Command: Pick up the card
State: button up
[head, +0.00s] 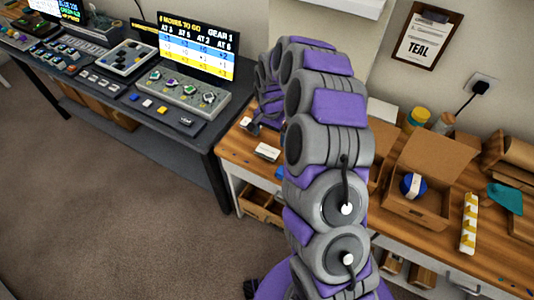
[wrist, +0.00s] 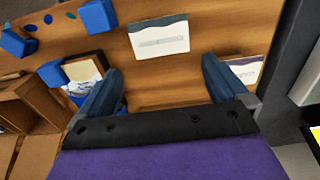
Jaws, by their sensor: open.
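A white card (wrist: 158,36) with a dark teal edge and a small line of print lies flat on the wooden table in the wrist view. It also shows in the head view (head: 267,152). A second, similar card (wrist: 246,68) lies to the right in the wrist view, partly hidden by my right finger. My gripper (wrist: 157,66) is open and empty, with its fingers spread. In the picture the first card is just beyond the gap between the fingertips. I cannot tell the height above the table.
Several blue blocks (wrist: 98,17) and a picture-topped item (wrist: 87,72) are left in the wrist view. A black desk (head: 185,140) with control panels adjoins the wooden table (head: 232,148) on the left. An open cardboard box (head: 418,205) holds a blue round object (head: 412,186).

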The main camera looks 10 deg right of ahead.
aim_at(269, 149)
jog(key=f, duration=0.2)
jog(key=f+b, duration=0.1)
jog(key=f, duration=0.2)
jog(key=shift+a+f+b, duration=0.25)
jog(key=shift+f+b, duration=0.05)
jog(key=shift+b, duration=0.1)
jog(key=shift+f, duration=0.3)
jog(key=shift+f, duration=0.25)
jog(key=shift+c, duration=0.4)
jog(key=c, duration=0.4)
